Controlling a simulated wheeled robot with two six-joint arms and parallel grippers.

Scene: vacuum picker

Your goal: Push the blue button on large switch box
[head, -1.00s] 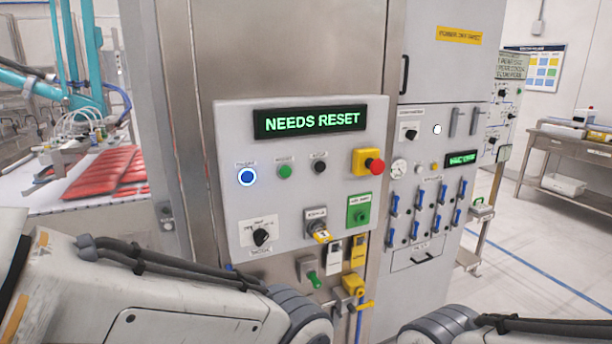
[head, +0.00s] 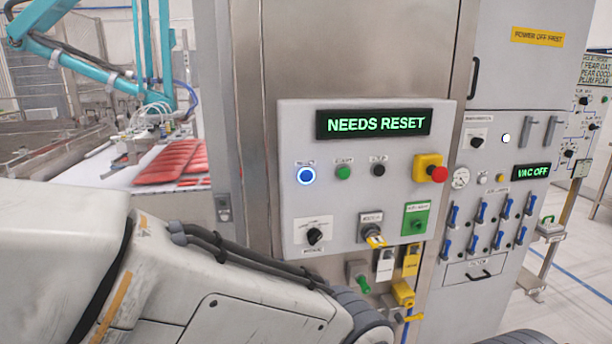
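The large switch box (head: 375,275) is a light grey panel on a steel cabinet, in the middle of the head view. Its display (head: 374,123) reads "NEEDS RESET" in green. The blue button (head: 306,175) has a lit ring and sits at the panel's upper left, below the display. My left arm crosses the lower left of the view, below the panel, and its gripper is not visible. Only a small dark piece of my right arm shows at the bottom edge; its gripper is out of view. Nothing covers the blue button.
The panel also carries a green button (head: 343,172), a black button (head: 378,170), a red emergency knob (head: 439,174) and a black rotary switch (head: 314,236). A second cabinet with blue levers (head: 481,212) stands to the right. Red packs (head: 172,163) lie on a conveyor at left.

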